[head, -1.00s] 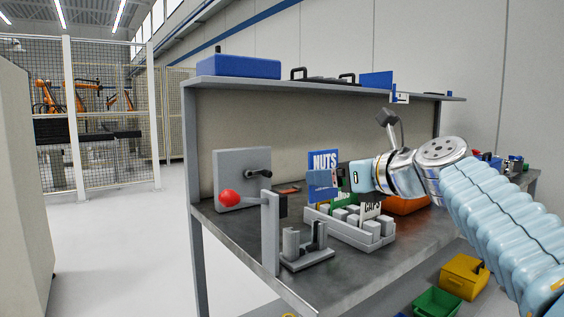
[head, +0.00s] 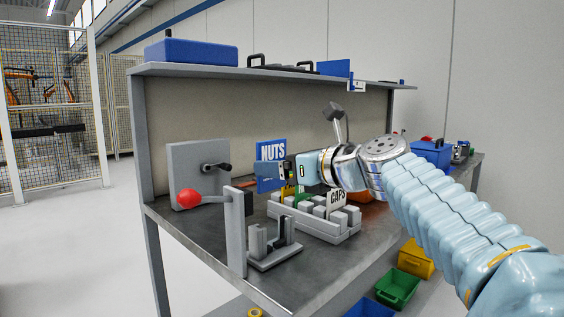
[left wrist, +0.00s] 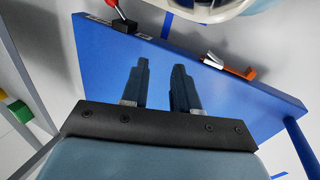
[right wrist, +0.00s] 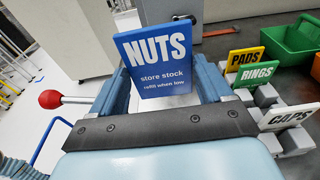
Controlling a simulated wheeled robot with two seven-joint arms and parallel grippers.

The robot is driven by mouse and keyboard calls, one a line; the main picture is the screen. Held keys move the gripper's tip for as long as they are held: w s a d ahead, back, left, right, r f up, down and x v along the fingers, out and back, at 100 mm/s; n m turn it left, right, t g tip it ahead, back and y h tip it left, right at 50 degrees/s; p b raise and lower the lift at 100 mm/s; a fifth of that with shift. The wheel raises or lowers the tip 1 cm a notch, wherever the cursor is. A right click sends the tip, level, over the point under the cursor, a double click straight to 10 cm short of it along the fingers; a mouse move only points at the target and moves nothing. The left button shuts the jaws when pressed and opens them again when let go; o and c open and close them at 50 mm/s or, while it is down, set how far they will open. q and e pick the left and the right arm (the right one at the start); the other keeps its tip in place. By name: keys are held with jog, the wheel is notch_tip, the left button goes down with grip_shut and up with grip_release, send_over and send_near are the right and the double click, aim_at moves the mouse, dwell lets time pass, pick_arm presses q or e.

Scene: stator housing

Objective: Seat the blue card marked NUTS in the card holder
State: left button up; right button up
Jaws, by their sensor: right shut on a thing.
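The blue NUTS card (head: 271,149) is upright in my right gripper (head: 270,176), above the far left end of the grey card holder (head: 318,222). In the right wrist view the NUTS card (right wrist: 155,60) sits between the two fingers, its lettering facing the camera. The holder's grey blocks (right wrist: 262,96) are to the right of the card and apart from it. They carry a yellow PADS card (right wrist: 245,60), a green RINGS card (right wrist: 257,74) and a white CAPS card (right wrist: 289,117). My left gripper (left wrist: 160,82) is open and empty over a blue surface (left wrist: 235,108).
A grey fixture with a red ball knob (head: 189,198) and a grey upright stand (head: 235,232) are left of the holder. A shelf (head: 290,76) with a blue case (head: 190,50) runs above. Green (head: 397,289) and yellow (head: 415,257) bins are below the front edge.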

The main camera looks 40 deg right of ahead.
notch_tip(320, 180, down, 5)
jog(key=b, duration=0.3)
jog(key=shift+f, duration=0.2)
jog(key=shift+f+b, duration=1.95)
jog(key=shift+f, duration=0.7)
jog(key=shift+r, duration=0.1)
dwell(0.7)
jog(key=o, duration=1)
jog(key=shift+c, duration=0.2)
jog(key=shift+r, duration=0.1)
jog(key=shift+s+r+p, duration=0.1)
jog(key=shift+s+p, duration=0.2)
jog(key=shift+s, duration=0.05)
